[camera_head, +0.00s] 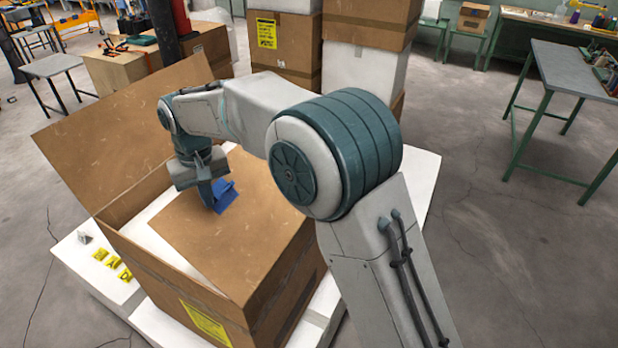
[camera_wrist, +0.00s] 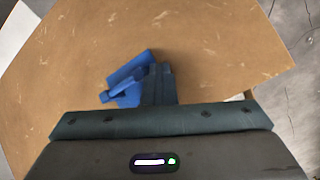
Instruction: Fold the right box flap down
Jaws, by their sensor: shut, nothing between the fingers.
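An open cardboard box (camera_head: 272,285) stands on a white surface. Its right flap (camera_head: 255,235) lies inward across much of the opening, nearly level, and fills much of the wrist view (camera_wrist: 205,45). Its left flap (camera_head: 110,135) stands up, leaning outward. My gripper (camera_head: 208,203) points down at the right flap, shut and empty. In the wrist view its closed fingers (camera_wrist: 158,85) are over the flap; whether they touch it I cannot tell. A blue object (camera_head: 225,195) shows right beside the fingers, also in the wrist view (camera_wrist: 127,80).
A white strip shows inside the box between the flaps. The white platform (camera_head: 420,190) extends beyond the box. Stacked boxes (camera_head: 285,50) stand behind my arm. A bench (camera_head: 575,70) stands at the right, with clear floor before it.

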